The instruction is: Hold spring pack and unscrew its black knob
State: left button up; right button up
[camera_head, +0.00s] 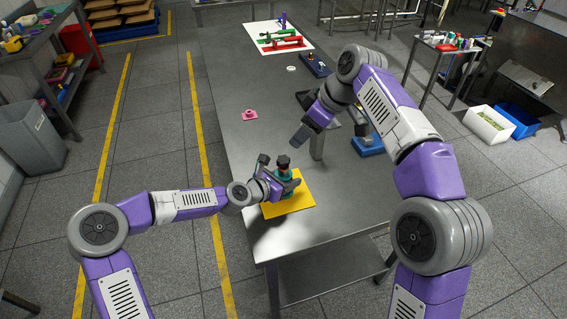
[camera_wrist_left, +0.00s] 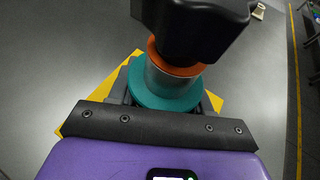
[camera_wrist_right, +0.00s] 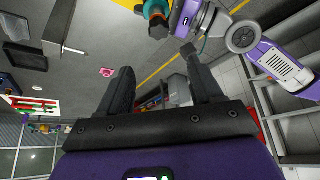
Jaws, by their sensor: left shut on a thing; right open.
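The spring pack (camera_head: 285,174) stands upright on a yellow mat (camera_head: 299,201) near the front of the steel table. Its black knob (camera_head: 284,161) is on top. In the left wrist view the black knob (camera_wrist_left: 192,24) sits above an orange ring and a grey cylinder on a teal base (camera_wrist_left: 165,93). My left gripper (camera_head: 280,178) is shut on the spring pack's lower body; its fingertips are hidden. My right gripper (camera_head: 303,135) is open and empty, above and behind the pack. In the right wrist view its fingers (camera_wrist_right: 160,92) are spread, with the pack (camera_wrist_right: 157,18) at the top.
A pink part (camera_head: 249,115) and a white ring (camera_head: 291,68) lie on the steel table (camera_head: 228,80). A blue-based fixture (camera_head: 367,146) stands right of my right gripper. A white board (camera_head: 262,38) with red and green parts is at the far end. The table's left side is mostly clear.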

notch_tip(320, 180, up, 5)
dwell(0.6)
jog(key=shift+c, duration=0.7)
jog(key=shift+o, duration=0.7)
jog(key=shift+o, duration=0.3)
jog(key=shift+f, duration=0.1)
jog(key=h, duration=0.1)
send_near(284, 159)
jog(key=shift+m, duration=0.4)
jog(key=x, duration=0.9)
